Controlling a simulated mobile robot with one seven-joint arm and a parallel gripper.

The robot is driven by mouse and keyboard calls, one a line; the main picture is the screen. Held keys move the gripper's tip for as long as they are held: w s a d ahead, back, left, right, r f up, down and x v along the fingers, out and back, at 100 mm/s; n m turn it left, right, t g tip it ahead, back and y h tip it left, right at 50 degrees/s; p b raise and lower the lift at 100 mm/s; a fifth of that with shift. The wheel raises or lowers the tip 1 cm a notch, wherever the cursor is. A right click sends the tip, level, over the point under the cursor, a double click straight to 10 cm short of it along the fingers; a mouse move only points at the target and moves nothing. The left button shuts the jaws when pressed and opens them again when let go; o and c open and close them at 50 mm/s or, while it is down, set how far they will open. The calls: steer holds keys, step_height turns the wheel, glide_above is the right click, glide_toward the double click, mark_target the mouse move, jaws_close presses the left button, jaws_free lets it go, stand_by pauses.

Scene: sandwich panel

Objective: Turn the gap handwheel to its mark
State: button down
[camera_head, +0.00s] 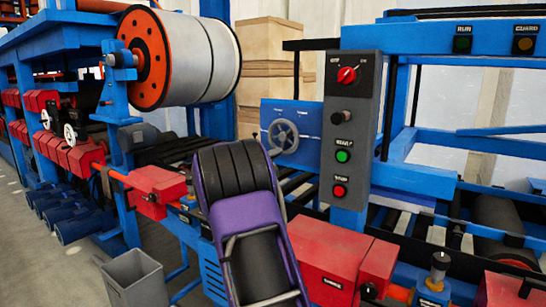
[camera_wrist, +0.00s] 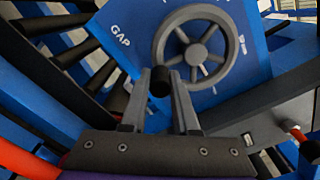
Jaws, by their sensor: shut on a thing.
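The gap handwheel (camera_head: 283,136) is a dark grey spoked wheel on a blue panel, left of the grey control box. In the wrist view the wheel (camera_wrist: 197,55) fills the upper middle, with the label GAP (camera_wrist: 120,35) to its left. A black crank knob (camera_wrist: 160,86) sits at the wheel's lower left rim. My gripper (camera_wrist: 161,80) is shut on this knob, one finger on each side. In the head view my arm hides the gripper. Small white markings (camera_wrist: 243,46) show right of the wheel, but I cannot read them or tell which mark the wheel points to.
The grey control box (camera_head: 350,120) with a red selector and green and red buttons stands close right of the wheel. A red housing (camera_head: 325,250) is right of my arm. A grey bin (camera_head: 135,280) stands on the floor.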

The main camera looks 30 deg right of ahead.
steer(key=shift+w+a, duration=0.1)
steer(key=c, duration=0.7)
jaws_free()
steer(key=v, duration=1.7)
steer(key=shift+a, duration=0.2)
